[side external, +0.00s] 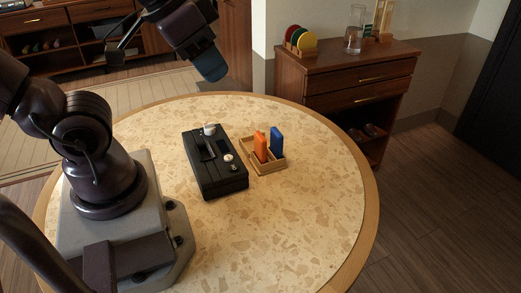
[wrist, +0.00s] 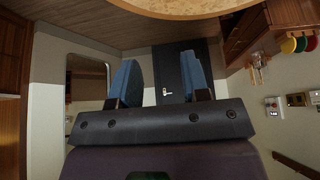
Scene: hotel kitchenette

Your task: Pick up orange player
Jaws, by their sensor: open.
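The orange player (side external: 261,146) is a small upright block in a light wooden holder (side external: 264,169) on the round table. The orange player does not show in the wrist view, which looks out past the table toward the room.
A black box-shaped device (side external: 215,176) with pale knobs lies just left of the holder. The speckled round table (side external: 300,225) is clear in front and to the right. A wooden cabinet (side external: 345,75) behind carries colored discs (side external: 301,40) and a glass pitcher (side external: 354,30).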

